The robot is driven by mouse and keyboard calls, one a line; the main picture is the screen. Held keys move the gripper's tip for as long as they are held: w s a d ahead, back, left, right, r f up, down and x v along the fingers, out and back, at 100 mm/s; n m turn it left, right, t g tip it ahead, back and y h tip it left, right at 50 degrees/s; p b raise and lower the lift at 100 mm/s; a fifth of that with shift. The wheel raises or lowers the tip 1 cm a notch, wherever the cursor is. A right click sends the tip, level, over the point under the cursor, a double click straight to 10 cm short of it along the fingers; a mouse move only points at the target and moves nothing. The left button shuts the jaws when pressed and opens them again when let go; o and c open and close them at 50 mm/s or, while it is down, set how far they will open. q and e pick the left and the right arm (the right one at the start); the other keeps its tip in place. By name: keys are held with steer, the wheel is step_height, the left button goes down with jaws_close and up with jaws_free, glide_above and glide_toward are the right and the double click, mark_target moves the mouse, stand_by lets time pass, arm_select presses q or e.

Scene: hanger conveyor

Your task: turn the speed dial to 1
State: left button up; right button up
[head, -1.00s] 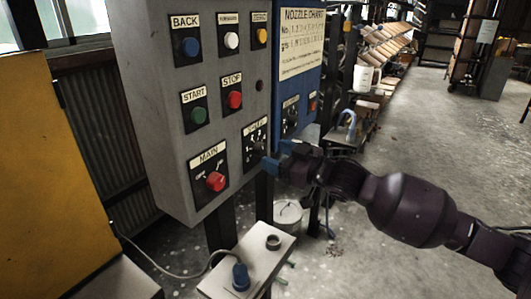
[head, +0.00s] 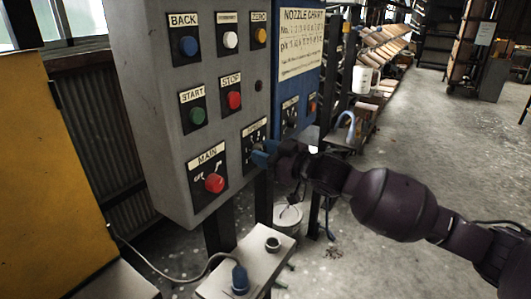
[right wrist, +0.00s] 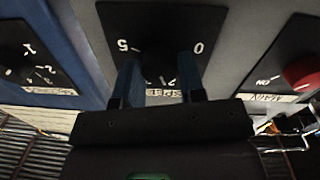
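The speed dial's black plate (head: 254,133) is low on the right of the grey control box's front in the head view, with the knob hidden behind my right gripper (head: 264,155). In the right wrist view the plate (right wrist: 112,22) appears upside down, with the 0 and 5 marks and the SPEED label readable. The dark knob (right wrist: 160,68) lies between the blue fingers of my right gripper (right wrist: 160,75), hard to separate from the plate. The fingers stand apart on either side of it; contact is not clear. The pointer's setting cannot be read. My left gripper is out of view.
The red main switch (head: 214,183) is left of the speed dial. The red stop button (head: 234,100) and green start button (head: 198,115) are above. A blue box (head: 311,88) with another dial is to the right. A small metal shelf (head: 262,262) stands below.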

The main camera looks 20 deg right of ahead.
steer(key=shift+c, duration=0.4)
steer(key=shift+r+n+p, duration=0.25)
steer(key=shift+n+p, duration=0.5)
steer(key=shift+n, duration=0.35)
steer(key=n+p, duration=0.1)
steer(key=n, duration=0.2)
steer(key=shift+p, duration=0.3)
steer(key=n, duration=0.1)
steer(key=n+p, duration=0.1)
steer(key=n, duration=0.1)
steer(key=shift+f+n, duration=0.25)
steer(key=shift+n, duration=0.05)
steer(key=o, duration=0.9)
